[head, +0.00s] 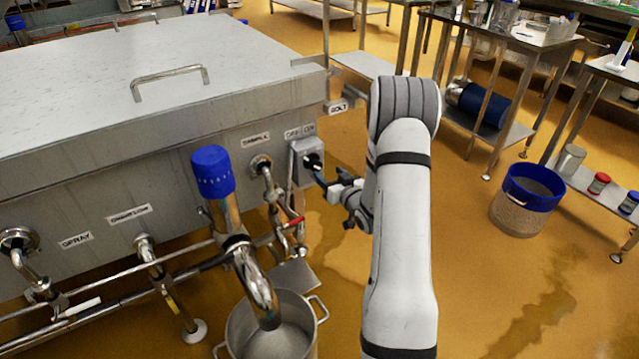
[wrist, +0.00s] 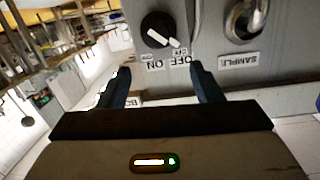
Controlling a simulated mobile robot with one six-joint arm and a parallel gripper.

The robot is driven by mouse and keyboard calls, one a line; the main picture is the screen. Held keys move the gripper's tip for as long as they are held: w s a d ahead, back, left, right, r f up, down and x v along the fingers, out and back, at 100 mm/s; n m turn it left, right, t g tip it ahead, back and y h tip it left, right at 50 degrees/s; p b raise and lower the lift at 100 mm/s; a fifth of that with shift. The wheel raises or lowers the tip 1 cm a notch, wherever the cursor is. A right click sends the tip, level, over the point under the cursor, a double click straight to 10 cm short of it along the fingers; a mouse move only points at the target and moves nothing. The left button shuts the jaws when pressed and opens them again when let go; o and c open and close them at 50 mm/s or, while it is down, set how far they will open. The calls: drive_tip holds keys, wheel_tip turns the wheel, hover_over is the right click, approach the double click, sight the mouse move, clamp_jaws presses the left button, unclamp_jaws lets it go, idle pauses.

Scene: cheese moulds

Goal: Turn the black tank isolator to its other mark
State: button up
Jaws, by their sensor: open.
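The black tank isolator (head: 312,160) is a round knob on a small grey box on the tank's side, under OFF and ON labels. In the wrist view the knob (wrist: 157,27) shows at the top, with a white pointer slanting down to the right, roughly toward the small OFF mark. My gripper (head: 326,182) is just in front of the box, to the right of and below the knob. In the wrist view my gripper (wrist: 160,80) has its two dark fingers apart with nothing between them. The knob appears beyond the fingertips, and I see no contact.
Next to the isolator is the SAMPLE fitting (head: 262,163), with pipes below it. A blue-capped pipe (head: 212,172) rises over a steel pot (head: 240,325). A blue-rimmed bucket (head: 533,187) stands on the floor at right. The floor between is clear.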

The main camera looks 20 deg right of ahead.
sight(318, 167)
drive_tip(key=shift+t+y, duration=0.4)
drive_tip(key=shift+t, duration=0.2)
drive_tip(key=w+f, duration=0.1)
drive_tip(key=w, duration=0.1)
drive_tip(key=w+f+b, duration=0.1)
drive_tip(key=w, duration=0.1)
drive_tip(key=w+f+b, duration=0.1)
drive_tip(key=w, duration=0.2)
drive_tip(key=shift+a, duration=0.3)
drive_tip(key=shift+c, duration=0.6)
